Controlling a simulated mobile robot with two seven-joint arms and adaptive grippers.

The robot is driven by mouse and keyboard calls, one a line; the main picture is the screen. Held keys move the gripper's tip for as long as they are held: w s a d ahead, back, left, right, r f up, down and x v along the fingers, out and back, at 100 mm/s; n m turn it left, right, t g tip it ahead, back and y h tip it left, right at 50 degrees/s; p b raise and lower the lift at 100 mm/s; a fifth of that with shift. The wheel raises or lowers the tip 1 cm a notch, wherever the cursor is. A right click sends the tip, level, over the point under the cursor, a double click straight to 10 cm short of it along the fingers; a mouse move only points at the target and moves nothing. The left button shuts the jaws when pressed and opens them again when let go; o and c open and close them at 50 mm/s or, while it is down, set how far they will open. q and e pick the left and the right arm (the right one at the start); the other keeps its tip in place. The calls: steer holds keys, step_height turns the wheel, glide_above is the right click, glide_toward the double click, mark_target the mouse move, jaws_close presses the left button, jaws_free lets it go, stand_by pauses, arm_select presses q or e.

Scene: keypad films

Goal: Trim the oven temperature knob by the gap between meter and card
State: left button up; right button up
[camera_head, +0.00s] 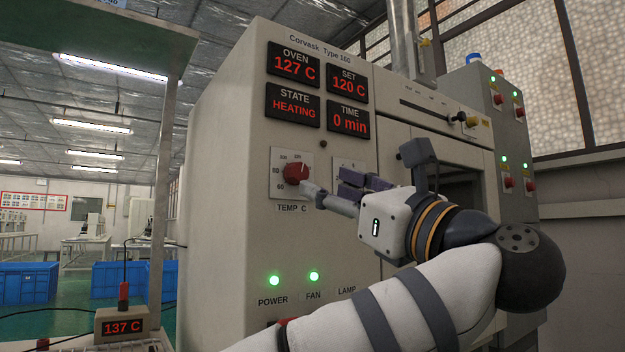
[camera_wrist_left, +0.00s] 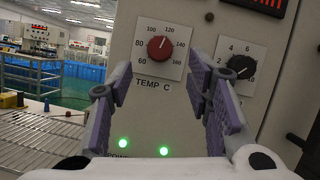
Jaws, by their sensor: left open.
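The red temperature knob (camera_head: 297,172) sits on a white dial plate marked TEMP C on the oven's front. In the left wrist view the knob (camera_wrist_left: 159,48) has its pale mark near the top, close to 120. My left gripper (camera_head: 328,188) is open and empty, just right of the knob in the head view. In the wrist view its purple-padded fingers stand either side of the dial, apart from the knob. The meter (camera_head: 122,324) at lower left reads 137 C. The oven display (camera_head: 293,66) reads 127 C. I cannot make out a card. My right gripper is out of view.
The set display (camera_head: 347,86) reads 120 C, with HEATING and 0 min below. A second, black knob (camera_wrist_left: 241,67) is close right of my fingers. Green POWER and FAN lamps (camera_head: 274,280) glow below. Blue crates (camera_head: 28,282) stand far left.

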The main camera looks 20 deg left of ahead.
arm_select(q)
steer(key=v, duration=0.6)
